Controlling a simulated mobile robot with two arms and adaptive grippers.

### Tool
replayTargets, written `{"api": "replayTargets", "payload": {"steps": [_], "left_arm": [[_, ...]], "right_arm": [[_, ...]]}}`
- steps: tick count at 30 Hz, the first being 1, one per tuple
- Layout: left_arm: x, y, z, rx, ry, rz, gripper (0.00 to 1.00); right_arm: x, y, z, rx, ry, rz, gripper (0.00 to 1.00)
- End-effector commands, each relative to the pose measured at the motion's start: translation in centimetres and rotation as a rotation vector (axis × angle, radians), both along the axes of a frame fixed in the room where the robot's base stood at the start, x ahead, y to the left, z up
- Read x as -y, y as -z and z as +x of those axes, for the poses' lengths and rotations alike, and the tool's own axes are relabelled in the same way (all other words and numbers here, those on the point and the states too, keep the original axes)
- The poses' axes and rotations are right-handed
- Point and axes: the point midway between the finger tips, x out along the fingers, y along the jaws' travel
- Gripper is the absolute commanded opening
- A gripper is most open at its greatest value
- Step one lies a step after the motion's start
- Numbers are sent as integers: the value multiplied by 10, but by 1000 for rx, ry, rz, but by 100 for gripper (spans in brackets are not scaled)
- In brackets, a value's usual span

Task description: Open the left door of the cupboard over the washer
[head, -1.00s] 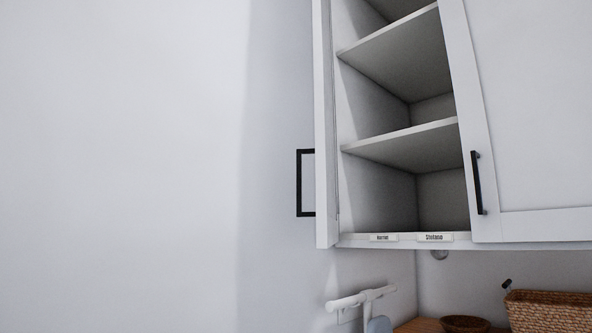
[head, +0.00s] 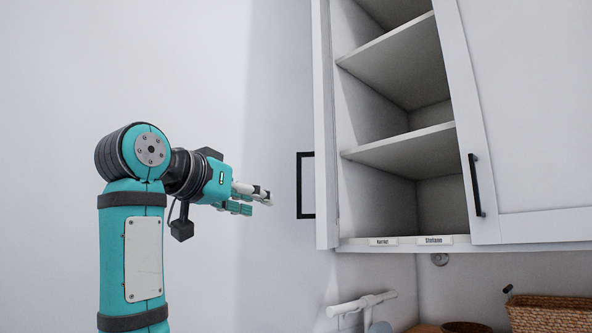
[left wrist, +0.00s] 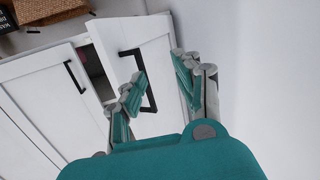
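The left door (head: 325,130) of the white cupboard stands swung out, seen nearly edge-on in the head view. Its black bar handle (head: 300,186) sticks out to the left, and the handle also shows in the left wrist view (left wrist: 153,98). My left gripper (head: 268,198) is just left of the handle and looks apart from it in the head view. In the left wrist view the fingers of my left gripper (left wrist: 160,70) are spread and empty, with the handle beyond them. My right gripper is in neither view.
The open shelves (head: 400,150) look empty. The right door (head: 530,110) has its own black handle (head: 475,185). Below are a white wall rail (head: 360,304) and a wicker basket (head: 550,312). The wall to the left is bare.

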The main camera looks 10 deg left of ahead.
Motion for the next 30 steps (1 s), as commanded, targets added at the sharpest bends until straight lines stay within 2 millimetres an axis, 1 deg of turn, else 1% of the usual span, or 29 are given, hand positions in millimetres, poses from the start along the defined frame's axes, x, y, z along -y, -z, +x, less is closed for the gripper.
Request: {"api": "replayTargets", "payload": {"steps": [1,3,6,9,11,14,30], "left_arm": [[0,-25,-30,44,11,5,33],[1,-47,-60,82,24,13,33],[1,-64,-87,113,34,22,33],[2,-70,-93,122,37,25,33],[4,-71,-89,121,38,25,33],[9,-72,-76,119,39,25,33],[48,-73,32,118,38,24,33]], "right_arm": [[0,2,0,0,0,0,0],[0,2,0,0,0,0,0],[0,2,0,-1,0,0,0],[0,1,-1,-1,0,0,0],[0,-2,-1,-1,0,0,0],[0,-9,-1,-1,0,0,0],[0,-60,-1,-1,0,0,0]]}}
